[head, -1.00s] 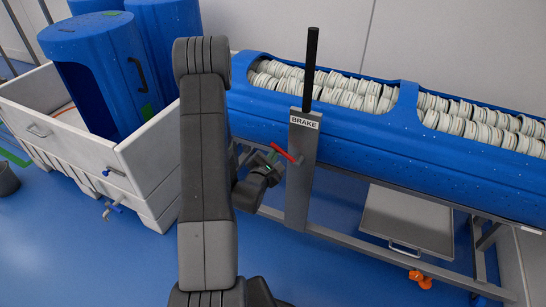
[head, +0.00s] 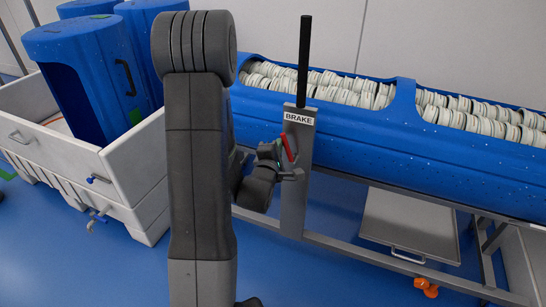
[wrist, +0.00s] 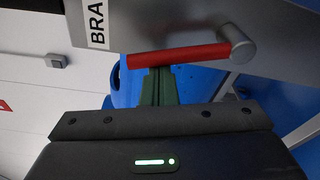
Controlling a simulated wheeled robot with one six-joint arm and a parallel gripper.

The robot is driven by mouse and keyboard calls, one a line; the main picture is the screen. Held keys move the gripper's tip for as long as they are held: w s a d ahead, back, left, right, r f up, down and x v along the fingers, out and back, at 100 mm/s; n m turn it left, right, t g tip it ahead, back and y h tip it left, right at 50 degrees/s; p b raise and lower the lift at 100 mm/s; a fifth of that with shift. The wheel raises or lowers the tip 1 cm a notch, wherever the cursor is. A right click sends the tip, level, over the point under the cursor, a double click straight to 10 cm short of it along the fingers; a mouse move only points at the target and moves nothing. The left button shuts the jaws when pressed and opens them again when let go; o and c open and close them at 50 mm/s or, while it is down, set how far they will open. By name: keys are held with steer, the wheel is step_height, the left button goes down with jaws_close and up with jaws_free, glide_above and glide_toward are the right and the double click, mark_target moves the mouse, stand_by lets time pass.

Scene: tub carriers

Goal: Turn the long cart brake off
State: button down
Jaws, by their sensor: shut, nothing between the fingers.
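The red brake lever (head: 288,148) is on a grey post (head: 294,205) of the long cart, below a white BRAKE label (head: 298,117). It slants steeply, its free end up and slightly left of its pivot. In the wrist view the red lever (wrist: 180,54) runs left from a round metal pivot (wrist: 240,45). My gripper (head: 277,155) is beside the lever on its left, partly hidden by my arm. In the wrist view my gripper's green fingers (wrist: 157,80) are shut and empty, their tips against or just below the lever near its free end; contact is unclear.
The long cart carries a blue tub (head: 360,150) filled with rows of pale discs. A black upright bar (head: 305,60) rises above the post. A white crate (head: 130,160) with blue tubs stands at left. An orange caster (head: 426,287) is at lower right. Blue floor lies between.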

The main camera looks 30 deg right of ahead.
steer(key=shift+s+d+r+m+b, duration=0.2)
steer(key=shift+s+d+m+b, duration=0.25)
steer(key=shift+b, duration=0.2)
steer(key=shift+s+d+r+m+b, duration=0.2)
steer(key=shift+s+d+m+b, duration=0.1)
steer(key=shift+s+m+b, duration=0.25)
steer(key=shift+w, duration=0.2)
